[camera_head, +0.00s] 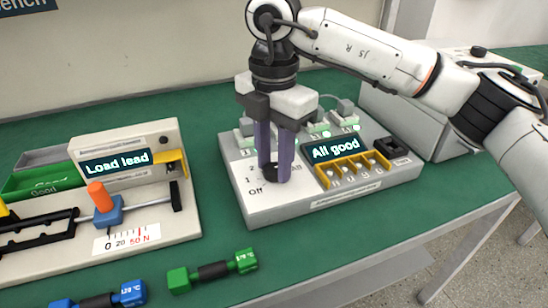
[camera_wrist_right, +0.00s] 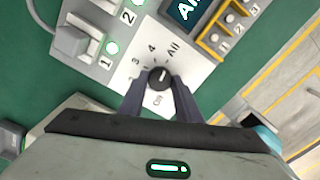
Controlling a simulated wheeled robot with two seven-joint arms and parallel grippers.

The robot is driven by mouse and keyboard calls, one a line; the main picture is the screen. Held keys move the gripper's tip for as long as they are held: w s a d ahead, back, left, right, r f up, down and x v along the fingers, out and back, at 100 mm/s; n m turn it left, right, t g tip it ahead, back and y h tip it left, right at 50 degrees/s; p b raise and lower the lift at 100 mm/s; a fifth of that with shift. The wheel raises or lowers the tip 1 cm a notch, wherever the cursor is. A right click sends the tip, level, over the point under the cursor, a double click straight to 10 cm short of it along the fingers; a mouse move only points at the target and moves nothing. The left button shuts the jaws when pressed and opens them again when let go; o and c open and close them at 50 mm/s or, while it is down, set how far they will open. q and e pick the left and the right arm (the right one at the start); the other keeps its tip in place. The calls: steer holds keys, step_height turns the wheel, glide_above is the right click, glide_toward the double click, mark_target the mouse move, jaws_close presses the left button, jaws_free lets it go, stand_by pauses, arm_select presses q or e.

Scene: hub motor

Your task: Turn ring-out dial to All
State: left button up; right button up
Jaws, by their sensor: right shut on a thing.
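The ring-out dial (camera_head: 270,173) is a small black knob on the white tester box (camera_head: 300,205). In the right wrist view the dial (camera_wrist_right: 160,79) stands among the marks Off, 3, 4 and All; its short white pointer line seems to point up toward All. My right gripper (camera_head: 275,172) points down, its purple-grey fingers shut on either side of the dial. It also shows in the right wrist view (camera_wrist_right: 159,92). The box's display (camera_head: 336,149) reads "All good", and green lamps (camera_head: 323,131) glow behind it. My left gripper is not in view.
A white pull-test fixture (camera_head: 150,238) with a "Load lead" display (camera_head: 115,162) and an orange-topped blue clamp stands left. A grey box (camera_head: 400,115) stands behind right. Bare green bench lies along the front right.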

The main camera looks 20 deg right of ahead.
mark_target(274, 168)
stand_by(0.5)
steer(key=o, duration=1.1)
steer(key=shift+c, duration=0.2)
step_height(274, 168, up, 10)
steer(key=p, duration=0.1)
steer(key=shift+r, duration=0.15)
stand_by(1.2)
